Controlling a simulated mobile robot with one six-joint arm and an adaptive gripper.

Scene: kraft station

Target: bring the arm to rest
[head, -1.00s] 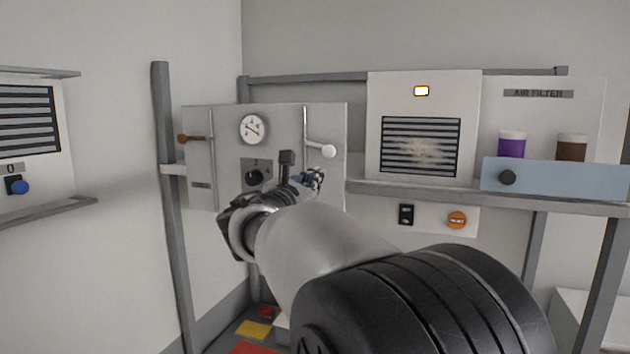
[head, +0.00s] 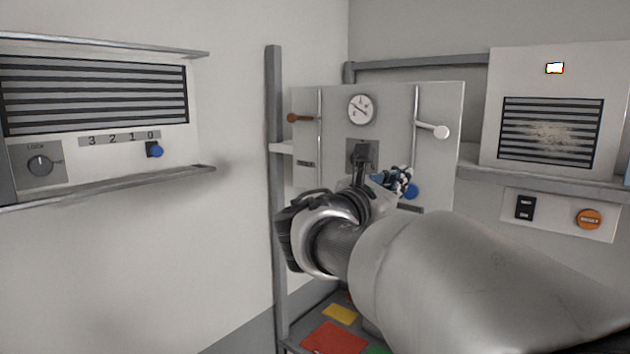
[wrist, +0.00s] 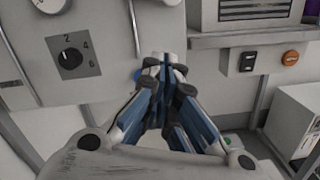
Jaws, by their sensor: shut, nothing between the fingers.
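My gripper (head: 395,180) is in front of the grey panel (head: 388,95) in the head view, with my arm reaching in from the lower right. In the wrist view my gripper (wrist: 165,68) has its blue and grey fingers together, with nothing between them. The panel carries a round gauge (head: 361,109), a lever with a brown knob (head: 294,118) and a lever with a white knob (head: 440,131). A black dial marked 2, 4, 6 (wrist: 70,59) is left of the fingers in the wrist view. A blue knob (head: 411,191) shows just behind the fingers; I cannot tell any contact.
A vented unit with a lock dial (head: 39,166) and a blue knob (head: 155,150) is at left. A dusty vent unit (head: 547,130) stands at right, above a black switch (head: 525,207) and an orange button (head: 589,219). A grey post (head: 275,180) stands left of the panel.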

